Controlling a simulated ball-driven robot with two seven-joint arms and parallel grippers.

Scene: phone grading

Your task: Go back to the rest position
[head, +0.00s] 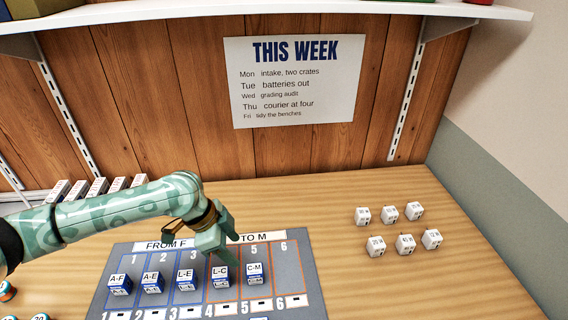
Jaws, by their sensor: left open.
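My left arm comes in from the left, and its green gripper (222,240) is over the grey mat (308,300), around the top of columns 4 and 5. Its jaws are open and I see nothing held in them. The L-C block (221,283) stands on the mat just below the gripper, with the C-M block (255,274) to its right. I cannot tell how close the fingertips are to the L-C block. My right gripper is not in view.
The A-F (119,285), A-E (152,282) and L-E (186,279) blocks stand in columns 1 to 3. Several white cubes (405,244) stand on the table at the right. A wall shelf (290,11) hangs above. Small boxes (98,188) line the back left. The table between mat and cubes is clear.

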